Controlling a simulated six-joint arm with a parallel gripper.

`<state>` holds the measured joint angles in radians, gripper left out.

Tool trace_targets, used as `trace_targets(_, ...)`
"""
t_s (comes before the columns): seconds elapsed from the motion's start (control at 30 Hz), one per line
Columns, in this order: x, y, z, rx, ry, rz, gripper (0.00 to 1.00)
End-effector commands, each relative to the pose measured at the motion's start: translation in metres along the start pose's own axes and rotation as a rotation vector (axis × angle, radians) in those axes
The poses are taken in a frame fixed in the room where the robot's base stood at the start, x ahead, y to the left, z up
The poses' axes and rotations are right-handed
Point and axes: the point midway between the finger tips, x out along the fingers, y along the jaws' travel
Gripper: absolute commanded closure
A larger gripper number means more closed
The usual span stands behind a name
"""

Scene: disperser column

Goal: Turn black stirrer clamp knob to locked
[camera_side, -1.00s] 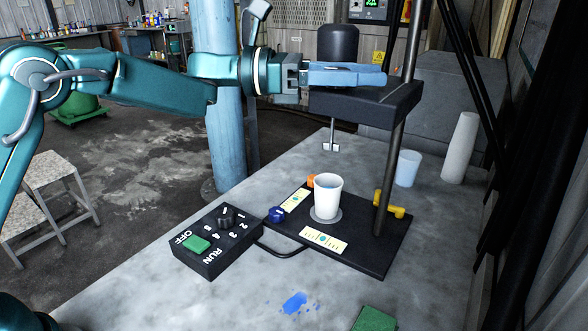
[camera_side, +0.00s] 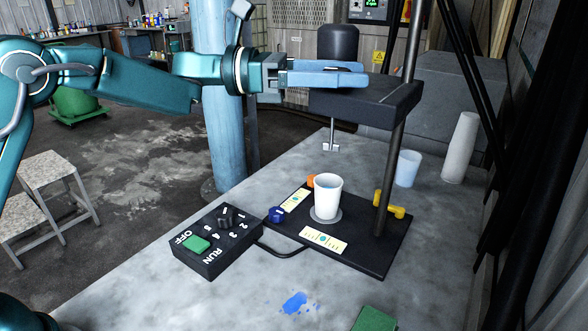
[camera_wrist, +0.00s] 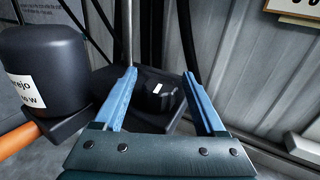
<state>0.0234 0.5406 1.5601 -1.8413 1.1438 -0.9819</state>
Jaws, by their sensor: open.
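The black clamp knob (camera_wrist: 158,94) with a white mark on top shows in the wrist view, between and beyond my two blue fingers. In the side view I cannot make it out; my gripper covers the top of the stirrer head there. My gripper (camera_side: 365,74) is open and level, just above the black stirrer head (camera_side: 365,105). Its fingers appear apart and empty in the wrist view (camera_wrist: 158,75). The stirrer motor (camera_side: 337,42) stands behind the fingers in the side view and at left in the wrist view (camera_wrist: 42,70).
A vertical rod (camera_side: 391,170) carries the head above a black base plate (camera_side: 365,253). A white cup (camera_side: 327,198) stands under the stirrer shaft (camera_side: 331,135). A control box (camera_side: 215,240), a bluish cup (camera_side: 408,168) and a white cylinder (camera_side: 460,148) stand on the bench.

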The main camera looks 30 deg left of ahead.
Motion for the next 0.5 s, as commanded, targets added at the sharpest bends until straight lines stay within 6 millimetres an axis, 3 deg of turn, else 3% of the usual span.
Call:
trace_targets(0.2,-0.025,0.001,0.000,0.001,-0.001,0.002,0.27)
trace_targets(0.5,-0.028,0.000,0.000,0.001,0.000,0.000,0.27)
